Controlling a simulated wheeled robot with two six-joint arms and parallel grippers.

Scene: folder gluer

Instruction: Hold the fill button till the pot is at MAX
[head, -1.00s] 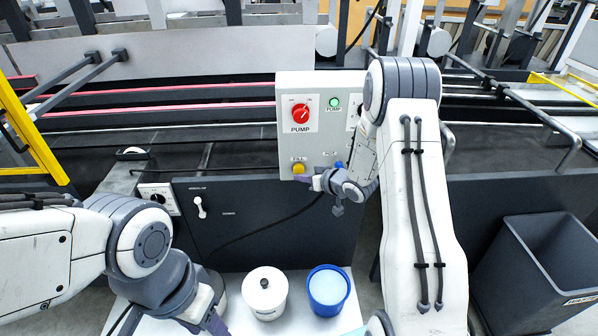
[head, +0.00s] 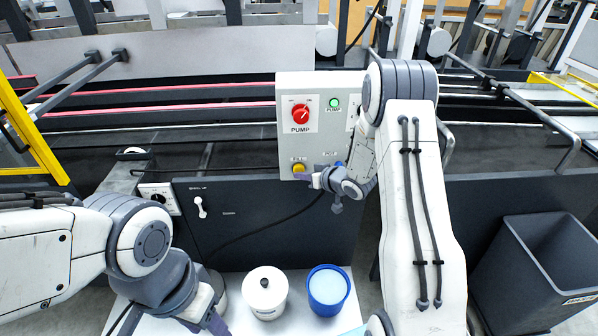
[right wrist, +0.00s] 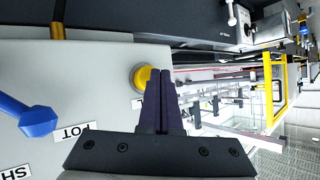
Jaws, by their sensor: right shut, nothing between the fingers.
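The yellow button (head: 299,168) is at the lower left of the light grey control panel (head: 290,130), under a small label that is hard to read. My right gripper (head: 307,178) is shut and empty, its fingertips at the button's lower right edge. In the right wrist view the button (right wrist: 141,77) shows partly behind the tips of the shut fingers (right wrist: 160,75). I cannot tell whether they touch or press it. A blue knob (right wrist: 38,121) sits beside a POT label. No level gauge is readable. My left gripper (head: 212,318) is low at the left, its fingers unclear.
The panel has a red PUMP knob (head: 300,111) and a green lamp (head: 334,103). My right arm hides its right side. Below, a white lidded tub (head: 265,300) and a blue bucket (head: 328,301) stand on a light platform. A dark bin (head: 535,270) stands at right.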

